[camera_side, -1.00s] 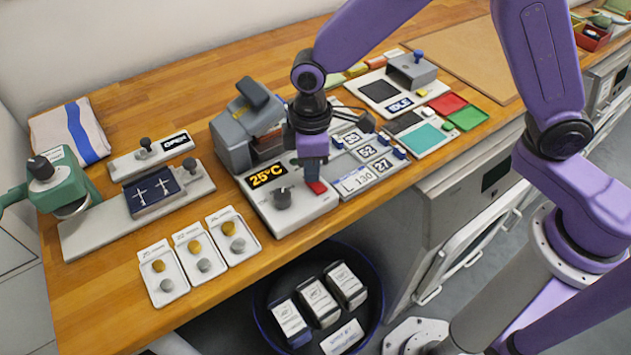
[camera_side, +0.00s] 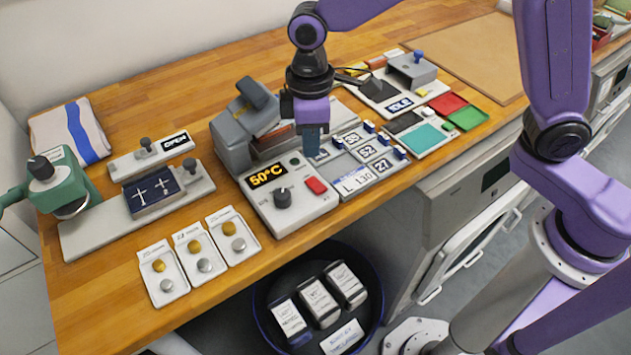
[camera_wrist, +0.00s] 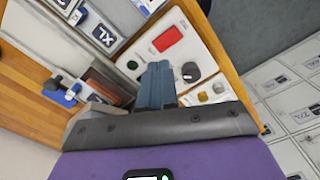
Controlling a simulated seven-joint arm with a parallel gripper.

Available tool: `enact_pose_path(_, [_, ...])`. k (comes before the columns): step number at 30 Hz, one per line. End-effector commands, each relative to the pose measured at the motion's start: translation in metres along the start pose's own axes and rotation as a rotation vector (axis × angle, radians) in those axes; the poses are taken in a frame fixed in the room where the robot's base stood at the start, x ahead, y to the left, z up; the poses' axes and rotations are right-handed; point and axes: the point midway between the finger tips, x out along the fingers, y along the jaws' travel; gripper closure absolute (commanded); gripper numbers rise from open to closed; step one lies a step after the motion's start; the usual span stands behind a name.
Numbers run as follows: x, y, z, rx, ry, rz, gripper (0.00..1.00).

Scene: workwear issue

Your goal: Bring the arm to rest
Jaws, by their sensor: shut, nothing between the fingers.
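My gripper (camera_side: 311,146) is shut and empty. In the side view it hangs above the back right part of the heat press panel, apart from the red button (camera_side: 316,185). In the wrist view the closed fingers (camera_wrist: 157,80) point toward the panel, with the red button (camera_wrist: 167,39) ahead of them. The heat press (camera_side: 236,130) is grey with its top lever raised, and its display (camera_side: 267,175) reads 50°C. A dark knob (camera_side: 282,198) stands on the panel; it also shows in the wrist view (camera_wrist: 191,72).
Size-marked trays (camera_side: 357,181) sit right of the press. Small dispenser plates (camera_side: 163,275) line the front edge. A dark round bin (camera_side: 262,325) holds packets below. A brown board (camera_side: 470,55) lies at the back right.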

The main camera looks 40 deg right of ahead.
Motion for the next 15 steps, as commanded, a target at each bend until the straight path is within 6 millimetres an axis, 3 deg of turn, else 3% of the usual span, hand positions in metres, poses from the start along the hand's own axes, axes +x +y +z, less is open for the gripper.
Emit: enact_pose_path(15, [-0.0027,-0.0008,0.0030,-0.001,0.002,0.000,1.00])
